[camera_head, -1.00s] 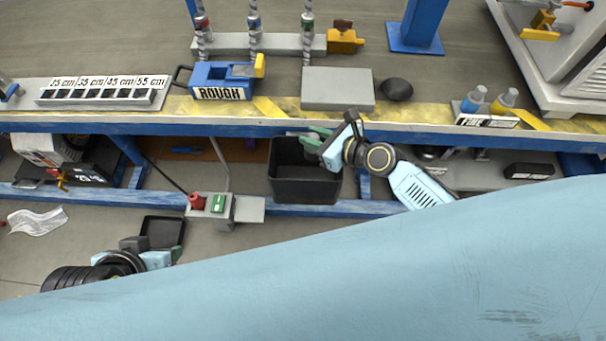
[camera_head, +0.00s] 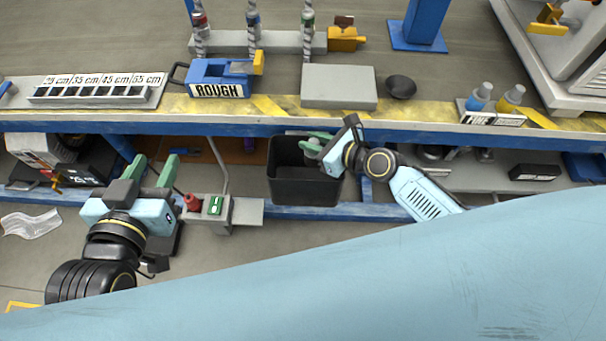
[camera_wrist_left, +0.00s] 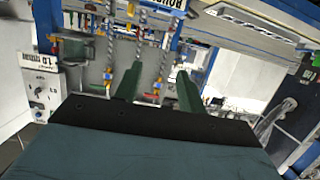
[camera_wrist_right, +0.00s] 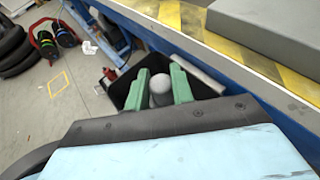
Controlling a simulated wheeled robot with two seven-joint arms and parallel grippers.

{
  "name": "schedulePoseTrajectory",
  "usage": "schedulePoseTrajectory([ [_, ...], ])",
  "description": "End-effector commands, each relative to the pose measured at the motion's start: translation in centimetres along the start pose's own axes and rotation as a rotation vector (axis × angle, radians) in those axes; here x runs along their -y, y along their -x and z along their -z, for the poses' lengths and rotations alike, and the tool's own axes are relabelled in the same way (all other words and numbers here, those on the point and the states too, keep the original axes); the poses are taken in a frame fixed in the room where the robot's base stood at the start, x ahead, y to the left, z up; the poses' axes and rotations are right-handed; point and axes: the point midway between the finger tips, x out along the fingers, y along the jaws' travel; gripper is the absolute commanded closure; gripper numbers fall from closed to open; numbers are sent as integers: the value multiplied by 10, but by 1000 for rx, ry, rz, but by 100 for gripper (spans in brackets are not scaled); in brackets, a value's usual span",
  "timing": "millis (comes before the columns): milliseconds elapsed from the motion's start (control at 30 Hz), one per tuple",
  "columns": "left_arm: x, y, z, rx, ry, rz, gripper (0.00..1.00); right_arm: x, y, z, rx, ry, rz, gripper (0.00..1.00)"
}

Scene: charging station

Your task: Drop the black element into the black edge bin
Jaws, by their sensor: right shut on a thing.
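The black bin (camera_head: 305,188) hangs at the front edge of the table, open side up; it also shows in the right wrist view (camera_wrist_right: 121,92). My right gripper (camera_head: 312,146) is over the bin's opening, its green fingers shut on a grey, round-topped element (camera_wrist_right: 160,88) that looks grey rather than black. The lower end of this element is hidden. My left gripper (camera_head: 155,164) is open and empty, left of the bin and in front of the table; its spread fingers also show in the left wrist view (camera_wrist_left: 159,88).
A dark round piece (camera_head: 401,87) lies on the table beside a grey block (camera_head: 339,87). A grey box with red and green buttons (camera_head: 214,206) stands between my left gripper and the bin. A blue rail runs below the table edge. Two small bottles (camera_head: 495,98) stand at the right.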

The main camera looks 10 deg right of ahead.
Motion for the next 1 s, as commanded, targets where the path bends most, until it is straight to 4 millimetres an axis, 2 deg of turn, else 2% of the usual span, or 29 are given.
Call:
schedulePoseTrajectory([
  [300,-6,-1,30,-181,3,-15,60,0,-3,6,1,1,0,100],
  [667,-7,0,35,-206,4,-17,60,0,-3,6,1,1,0,100],
  [700,-7,0,34,-206,4,-17,60,0,-3,6,1,1,0,74],
  [867,-7,0,34,-205,4,-17,60,0,-3,6,0,1,0,53],
  [1000,-6,0,34,-205,3,-17,60,0,-3,6,0,1,0,51],
])
